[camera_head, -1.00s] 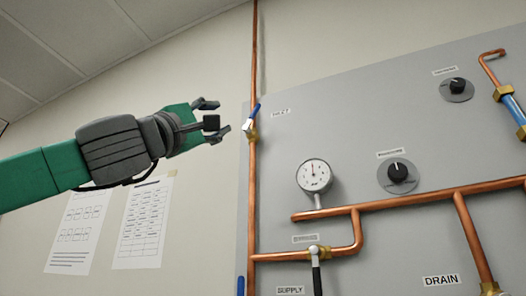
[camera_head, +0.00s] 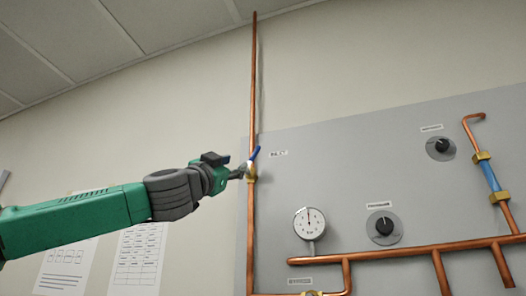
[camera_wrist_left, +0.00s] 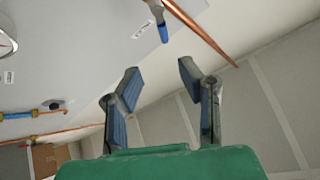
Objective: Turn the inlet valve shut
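The inlet valve has a brass body (camera_head: 251,175) on the vertical copper pipe. Its blue lever (camera_head: 255,153) slants up to the right, beside a small label (camera_head: 278,153) too blurred to read surely. My left gripper (camera_head: 240,172) is just left of the valve and partly overlaps it in the head view. In the left wrist view my left gripper (camera_wrist_left: 159,76) is open, with an empty gap between its fingers. The blue lever tip (camera_wrist_left: 163,34) shows there beyond the fingertips, apart from them. My right gripper is in neither view.
A grey panel (camera_head: 340,165) carries a round gauge (camera_head: 309,223), two black knobs (camera_head: 384,226) and copper pipes (camera_head: 400,253). The vertical pipe (camera_head: 253,80) runs up past the valve. Paper sheets (camera_head: 137,262) hang on the wall at the left.

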